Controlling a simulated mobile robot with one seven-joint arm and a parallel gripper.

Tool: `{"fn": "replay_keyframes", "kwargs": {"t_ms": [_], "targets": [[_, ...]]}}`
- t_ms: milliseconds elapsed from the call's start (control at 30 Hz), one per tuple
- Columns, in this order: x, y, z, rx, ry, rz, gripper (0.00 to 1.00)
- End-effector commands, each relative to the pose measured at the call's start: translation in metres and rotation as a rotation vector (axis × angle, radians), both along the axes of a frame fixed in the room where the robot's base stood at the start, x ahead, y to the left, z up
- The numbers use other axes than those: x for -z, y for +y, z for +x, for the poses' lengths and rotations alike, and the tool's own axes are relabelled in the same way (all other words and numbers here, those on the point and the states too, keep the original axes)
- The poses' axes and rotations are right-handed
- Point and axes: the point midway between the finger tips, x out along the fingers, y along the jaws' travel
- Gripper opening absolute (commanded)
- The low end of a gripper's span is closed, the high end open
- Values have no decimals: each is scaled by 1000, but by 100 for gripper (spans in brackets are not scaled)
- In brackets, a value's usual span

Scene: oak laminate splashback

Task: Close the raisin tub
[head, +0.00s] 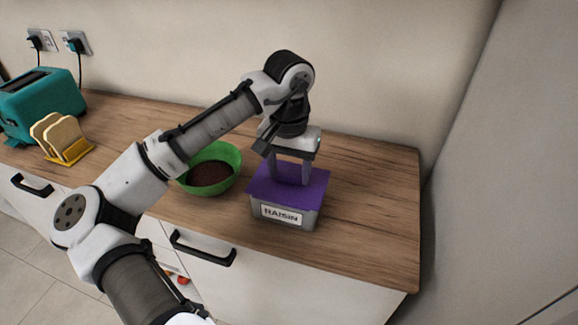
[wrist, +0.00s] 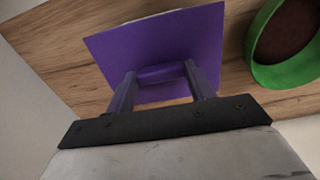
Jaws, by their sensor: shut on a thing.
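The raisin tub (head: 284,216) is a grey box with a white RAISIN label, standing near the counter's front edge in the head view. A flat purple lid (head: 258,184) lies over its top. The lid also fills the middle of the wrist view (wrist: 155,42). My gripper (head: 290,178) points down from above and is shut on the bar handle of the lid (wrist: 162,73). The lid looks level and about in line with the tub. I cannot tell whether it rests fully on the rim. The tub's inside is hidden, and the lid hides the tub in the wrist view.
A green bowl (head: 226,155) with dark brown contents stands just left of the tub. A teal toaster (head: 42,103) and a yellow rack with bread slices (head: 76,151) are at the far left. The wooden counter (head: 370,210) is clear to the right, up to a tall pale panel (head: 500,170).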

Motion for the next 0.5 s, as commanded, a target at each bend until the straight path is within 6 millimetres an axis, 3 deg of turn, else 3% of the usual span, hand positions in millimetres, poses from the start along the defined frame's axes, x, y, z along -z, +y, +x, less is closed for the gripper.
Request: {"fn": "replay_keyframes", "kwargs": {"t_ms": [167, 200, 367, 500], "targets": [[0, 0, 0, 0, 0, 0, 32], [0, 0, 0, 0, 0, 0, 56], [0, 0, 0, 1, 0, 0, 77], [0, 0, 0, 1, 0, 0, 79]]}}
